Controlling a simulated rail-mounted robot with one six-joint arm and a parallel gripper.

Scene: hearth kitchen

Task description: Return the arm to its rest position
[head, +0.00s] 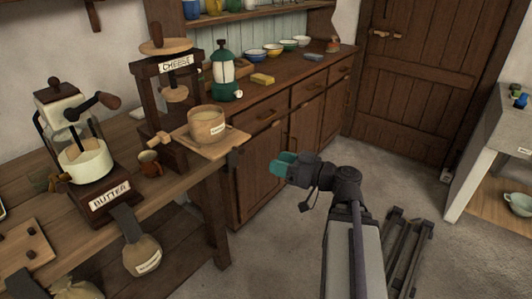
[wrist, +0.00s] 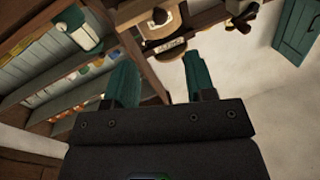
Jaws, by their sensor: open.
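My gripper (head: 284,164) is in the middle of the head view, with teal fingers pointing left. It is over the floor, in front of the brown cupboard and to the right of the wooden table. In the wrist view the two teal fingers (wrist: 157,80) stand apart with nothing between them. That view is tilted and shows the dresser shelves, the cheese press and the wall beyond the fingers. My gripper appears to touch nothing.
The cheese press (head: 176,95) and butter churn (head: 84,160) stand on the wooden table (head: 190,190). The dresser (head: 262,160) carries a green lantern-like dispenser (head: 224,75), a yellow sponge (head: 262,79) and bowls. Dark rails (head: 408,250) lie on the floor. Open floor (head: 390,165) reaches the door.

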